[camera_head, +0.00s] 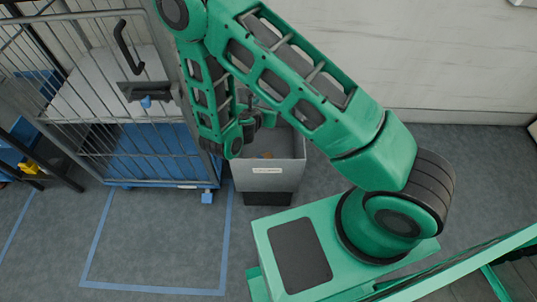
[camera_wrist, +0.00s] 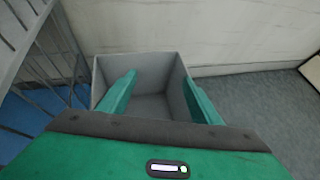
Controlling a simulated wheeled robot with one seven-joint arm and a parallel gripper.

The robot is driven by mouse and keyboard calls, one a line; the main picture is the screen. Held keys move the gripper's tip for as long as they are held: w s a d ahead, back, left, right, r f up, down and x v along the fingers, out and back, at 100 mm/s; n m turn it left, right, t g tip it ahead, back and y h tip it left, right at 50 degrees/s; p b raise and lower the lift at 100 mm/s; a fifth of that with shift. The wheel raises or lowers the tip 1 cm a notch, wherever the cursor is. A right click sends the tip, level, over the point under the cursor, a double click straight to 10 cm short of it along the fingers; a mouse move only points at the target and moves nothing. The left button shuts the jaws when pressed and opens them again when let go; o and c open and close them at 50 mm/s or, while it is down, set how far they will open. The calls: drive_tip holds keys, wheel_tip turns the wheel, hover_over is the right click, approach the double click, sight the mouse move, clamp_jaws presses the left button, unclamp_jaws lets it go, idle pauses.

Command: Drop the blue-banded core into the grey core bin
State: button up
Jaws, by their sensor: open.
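The grey core bin (camera_head: 270,176) stands on the floor beside the cage trolley, with a pale label on its front. In the wrist view its open top (camera_wrist: 181,66) lies ahead of my gripper (camera_wrist: 160,77). The two green fingers are spread apart over the bin with nothing between them. In the head view my gripper (camera_head: 247,125) is at the bin's back left, partly hidden by my arm. A small orange-brown patch (camera_head: 267,155) shows inside the bin; I cannot tell what it is. I cannot make out a blue-banded core in either view. My gripper body hides the bin's near part in the wrist view.
A wire cage trolley (camera_head: 160,155) with blue lower panels stands close to the bin's left. A pale wall (camera_head: 440,60) runs behind. Blue tape (camera_head: 150,289) marks a rectangle of bare floor at front left. Grey floor is clear right of the bin.

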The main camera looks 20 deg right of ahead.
drive_tip(key=v, duration=0.5)
idle(0.4)
